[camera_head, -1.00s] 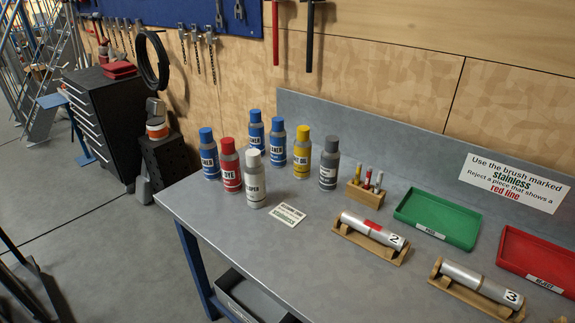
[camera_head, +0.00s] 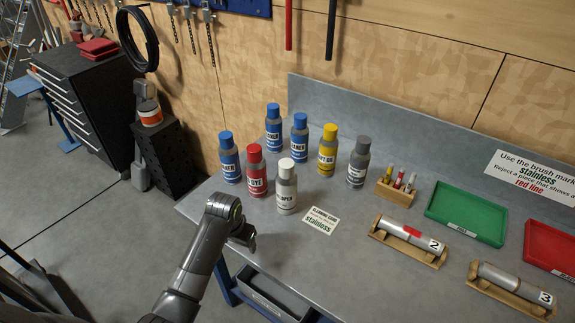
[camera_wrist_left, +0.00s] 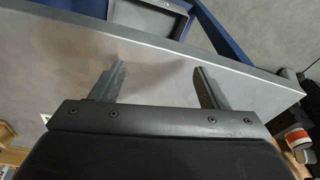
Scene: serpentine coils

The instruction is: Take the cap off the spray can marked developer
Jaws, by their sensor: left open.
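The white spray can (camera_head: 286,192), its label partly readable as ending in "OPER", stands upright near the front left of the bench. Its white cap (camera_head: 286,166) is on top. My left gripper (camera_head: 246,238) is at the bench's front left edge, in front of and to the left of the white can, apart from it. In the left wrist view my left gripper (camera_wrist_left: 158,72) has its two fingers spread, with only bench surface between them. No can shows in that view. My right gripper is not in view.
Close behind the white can stand a red can (camera_head: 256,175), several blue-capped cans (camera_head: 229,163), a yellow can (camera_head: 327,155) and a grey-capped can (camera_head: 357,166). A printed card (camera_head: 320,220) lies to its right. A tube on a wooden cradle (camera_head: 406,248) and a green tray (camera_head: 466,216) are farther right.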

